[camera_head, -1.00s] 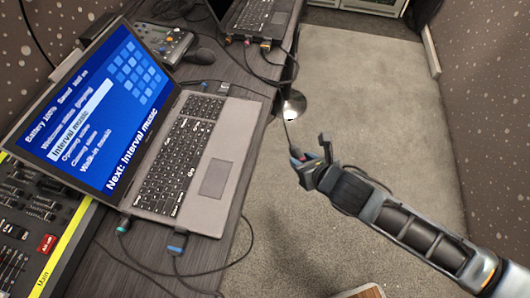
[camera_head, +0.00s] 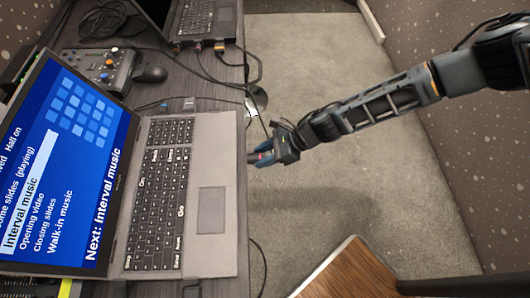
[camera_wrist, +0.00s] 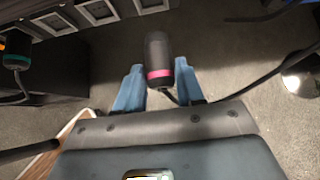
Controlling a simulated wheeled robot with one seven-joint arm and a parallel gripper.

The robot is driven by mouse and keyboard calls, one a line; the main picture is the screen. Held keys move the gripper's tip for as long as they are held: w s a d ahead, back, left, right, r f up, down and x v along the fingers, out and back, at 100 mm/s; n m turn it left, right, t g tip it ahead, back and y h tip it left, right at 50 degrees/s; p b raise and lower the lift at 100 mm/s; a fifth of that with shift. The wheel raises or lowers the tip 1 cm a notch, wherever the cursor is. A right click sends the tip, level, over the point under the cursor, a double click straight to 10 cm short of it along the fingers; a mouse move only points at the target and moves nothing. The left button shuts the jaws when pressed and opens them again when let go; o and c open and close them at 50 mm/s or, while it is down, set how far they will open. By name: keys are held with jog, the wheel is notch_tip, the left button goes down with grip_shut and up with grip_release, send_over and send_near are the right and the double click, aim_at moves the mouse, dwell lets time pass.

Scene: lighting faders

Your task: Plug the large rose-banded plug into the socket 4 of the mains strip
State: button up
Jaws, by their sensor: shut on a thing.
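The large rose-banded plug (camera_wrist: 158,58) is a dark cylinder with a pink band near its lower end in the wrist view. It sits between the two blue-grey fingers of my gripper (camera_wrist: 158,84), which is shut on it. A dark cable runs from near the plug.
An open laptop (camera_head: 210,240) stands on the dark desk (camera_head: 218,85), with a second laptop (camera_head: 197,18) behind. A wooden-topped piece (camera_head: 350,272) stands at the bottom. Grey floor (camera_head: 330,60) lies open.

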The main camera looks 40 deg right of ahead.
jog(key=shift+w+a, duration=0.55)
jog(key=shift+a, duration=0.25)
jog(key=shift+w+a, duration=0.55)
jog(key=shift+a, duration=0.25)
jog(key=shift+w+a, duration=0.15)
jog(key=shift+w+a+r, duration=0.15)
jog(key=shift+w+a, duration=0.55)
jog(key=shift+a, duration=0.3)
dwell(1.9)
jog(key=o, duration=1.2)
jog(key=shift+a, duration=0.1)
jog(key=shift+c, duration=0.2)
notch_tip(320, 180, up, 5)
send_over(249, 156)
jog(key=s+d, duration=0.2)
jog(key=d, duration=0.1)
jog(key=shift+a, duration=0.2)
